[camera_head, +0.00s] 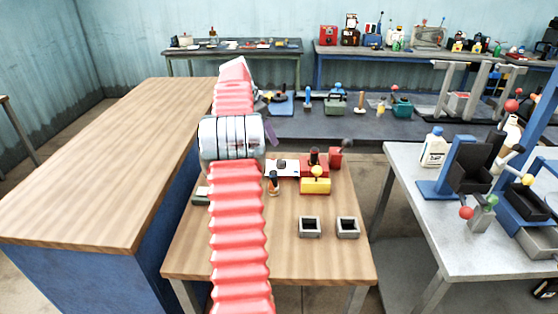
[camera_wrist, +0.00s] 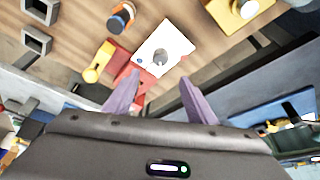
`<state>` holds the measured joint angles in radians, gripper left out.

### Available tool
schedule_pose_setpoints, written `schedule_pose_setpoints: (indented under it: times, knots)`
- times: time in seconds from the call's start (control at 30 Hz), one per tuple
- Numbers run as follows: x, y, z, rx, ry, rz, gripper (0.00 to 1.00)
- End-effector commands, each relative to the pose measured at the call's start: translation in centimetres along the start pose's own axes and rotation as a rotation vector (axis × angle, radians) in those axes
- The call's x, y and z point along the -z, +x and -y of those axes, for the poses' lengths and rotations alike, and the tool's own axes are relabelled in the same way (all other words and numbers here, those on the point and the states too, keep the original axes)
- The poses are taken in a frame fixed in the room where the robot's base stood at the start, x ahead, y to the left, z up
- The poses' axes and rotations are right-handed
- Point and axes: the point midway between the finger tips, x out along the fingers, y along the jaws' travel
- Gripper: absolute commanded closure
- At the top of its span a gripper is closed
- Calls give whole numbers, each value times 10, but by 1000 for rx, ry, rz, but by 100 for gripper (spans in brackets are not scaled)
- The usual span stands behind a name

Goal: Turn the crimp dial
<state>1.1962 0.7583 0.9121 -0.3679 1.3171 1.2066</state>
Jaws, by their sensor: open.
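No part carries a readable label, so I cannot tell for sure which is the crimp dial. A white plate with a round grey knob on it (camera_wrist: 165,48) lies on the wooden table; the plate also shows in the head view (camera_head: 281,168). My gripper (camera_wrist: 160,88) is open and empty, with two purple fingers pointing toward the plate. The fingertips appear apart from the plate and knob. In the head view, one purple finger (camera_head: 271,134) shows beside my wrist; the rest of my gripper is hidden by the arm.
Near the plate are a red block (camera_wrist: 127,68), a yellow part (camera_wrist: 97,63) and an orange-and-dark cylinder (camera_wrist: 121,17). Two grey open boxes (camera_head: 310,228) (camera_head: 348,228) stand toward the front. The front of the wooden table (camera_head: 300,262) is clear. A cluttered grey table (camera_head: 415,195) stands right.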

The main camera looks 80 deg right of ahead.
Motion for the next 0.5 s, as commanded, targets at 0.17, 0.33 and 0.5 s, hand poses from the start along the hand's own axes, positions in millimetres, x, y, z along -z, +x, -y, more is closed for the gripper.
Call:
schedule_pose_setpoints:
  times: [0.17,0.33,0.5]
  knots:
    - [-1,-1,0,1,-2,0,49]
    - [-1,2,0,0,-3,0,49]
    - [-1,14,0,-2,-4,1,49]
